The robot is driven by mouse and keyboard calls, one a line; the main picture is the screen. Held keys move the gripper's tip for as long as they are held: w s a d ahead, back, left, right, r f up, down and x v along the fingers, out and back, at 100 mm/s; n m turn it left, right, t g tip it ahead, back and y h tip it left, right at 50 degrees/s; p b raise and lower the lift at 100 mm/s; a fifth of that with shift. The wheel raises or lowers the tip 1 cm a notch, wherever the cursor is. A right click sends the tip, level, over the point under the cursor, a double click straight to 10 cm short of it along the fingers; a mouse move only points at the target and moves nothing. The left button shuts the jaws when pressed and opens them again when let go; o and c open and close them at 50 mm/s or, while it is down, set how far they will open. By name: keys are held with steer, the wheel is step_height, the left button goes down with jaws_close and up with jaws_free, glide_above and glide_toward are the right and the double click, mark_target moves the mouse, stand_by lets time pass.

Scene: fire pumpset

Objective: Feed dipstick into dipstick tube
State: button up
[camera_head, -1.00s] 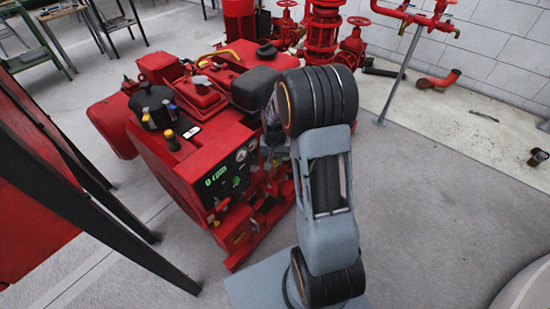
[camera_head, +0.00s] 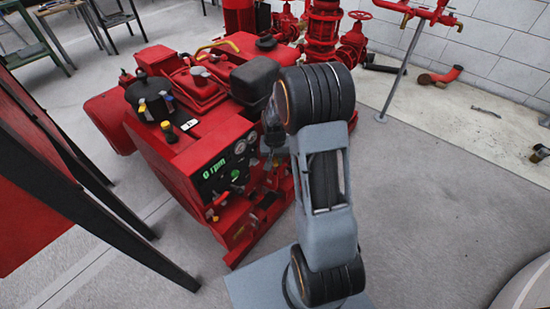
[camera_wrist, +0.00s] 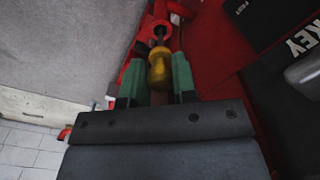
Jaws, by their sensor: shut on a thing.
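In the wrist view, my gripper (camera_wrist: 158,80) has two green fingers closed around a yellow dipstick handle (camera_wrist: 160,70). A short dark length of the dipstick runs from the handle toward a red round collar (camera_wrist: 161,30), which looks like the mouth of the dipstick tube. The stick's end seems to be at or inside this collar, but I cannot tell whether it is in. In the head view, my gripper is mostly hidden behind my arm, beside the right side of the red engine (camera_head: 185,160); the handle and tube do not show clearly there.
The control panel (camera_head: 225,170) faces front beside my arm. A black box (camera_head: 254,78) sits on the engine close to my arm. Red pump pipework (camera_head: 322,30) stands behind. Black-framed red panels (camera_head: 30,190) are at the left.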

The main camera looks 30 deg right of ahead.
mark_target(275, 164)
steer(key=shift+f+b, duration=1.6)
steer(key=shift+f, duration=0.9)
steer(key=o, duration=0.8)
steer(key=shift+r, duration=0.1)
step_height(275, 164, up, 14)
steer(key=p, duration=0.4)
steer(key=shift+f, duration=0.2)
